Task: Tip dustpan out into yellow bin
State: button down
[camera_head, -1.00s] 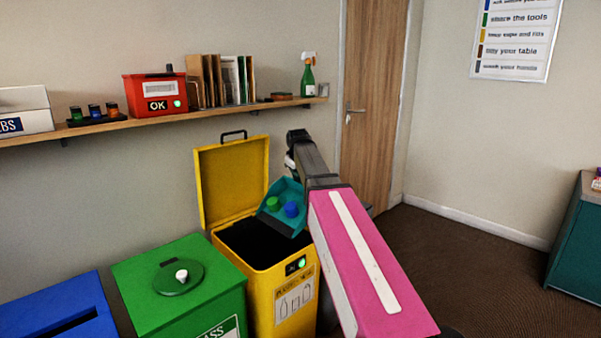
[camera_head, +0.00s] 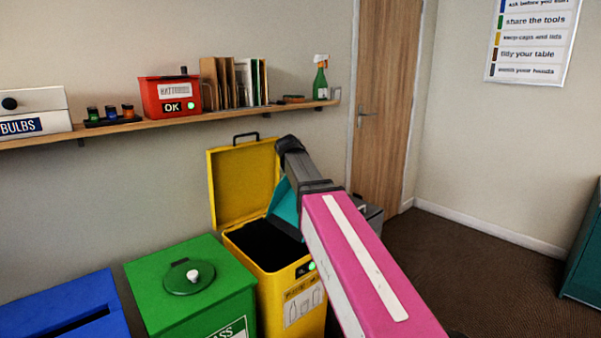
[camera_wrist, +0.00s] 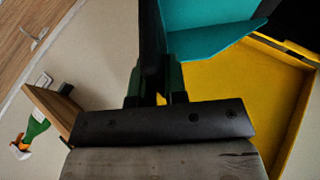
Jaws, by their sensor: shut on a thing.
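The teal dustpan (camera_head: 286,205) is at the right side of the yellow bin's opening, steeply tilted, partly hidden behind my arm. In the wrist view its pan (camera_wrist: 215,25) is at the top, over the yellow bin (camera_wrist: 282,95). My gripper (camera_wrist: 157,82) is shut on the dustpan's dark handle. The yellow bin (camera_head: 290,300) stands with its lid (camera_head: 243,185) raised and a green light on its front. Its inside is dark, and I cannot make out what lies in it. No caps show in the pan in these views.
A green bin (camera_head: 200,285) with a round lid and a blue bin (camera_head: 70,305) stand to the left. A wall shelf (camera_head: 150,123) above carries a red box (camera_head: 172,95), folders and a spray bottle (camera_head: 320,78). Open floor (camera_head: 450,270) lies to the right.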

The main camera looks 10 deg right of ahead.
jog(key=shift+t+h, duration=0.6)
jog(key=shift+h, duration=0.2)
jog(key=shift+s+a+r, duration=0.2)
jog(key=shift+s+a, duration=0.45)
jog(key=shift+a, duration=0.3)
jog(key=shift+s+a+r, duration=0.2)
jog(key=shift+s+a, duration=0.45)
jog(key=shift+a, duration=0.3)
dwell(0.3)
dwell(0.3)
